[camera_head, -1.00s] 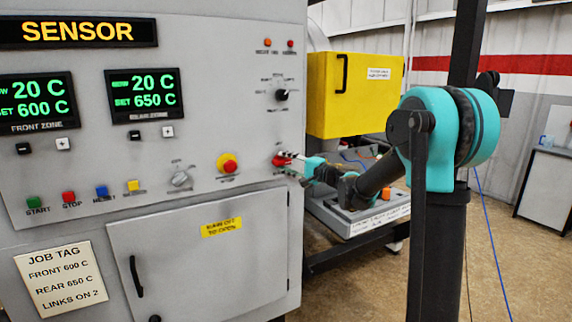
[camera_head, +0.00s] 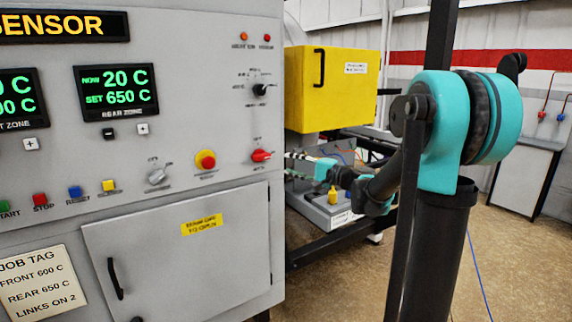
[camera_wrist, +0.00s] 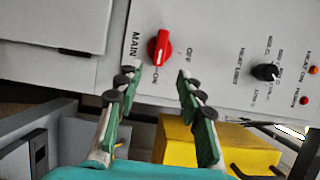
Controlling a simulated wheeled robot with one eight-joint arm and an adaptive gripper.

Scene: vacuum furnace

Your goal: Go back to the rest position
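My gripper (camera_wrist: 159,72) is open and empty in the wrist view, its two green-padded fingers spread apart. The red MAIN knob (camera_wrist: 160,47) shows beyond the fingertips, between their lines. The knob's grip points roughly towards the ON mark, though its exact angle is hard to tell. In the head view the red knob (camera_head: 261,155) is clear of my gripper (camera_head: 288,162), which is just past the panel's right edge. My arm is bent low beside the furnace front.
The grey furnace panel (camera_head: 215,100) stands close on the left. A yellow box (camera_head: 335,88) is behind my arm, above a grey device (camera_head: 318,208) on a dark-framed cart. A white-topped bench (camera_head: 525,160) stands at the far right. Brown floor between is open.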

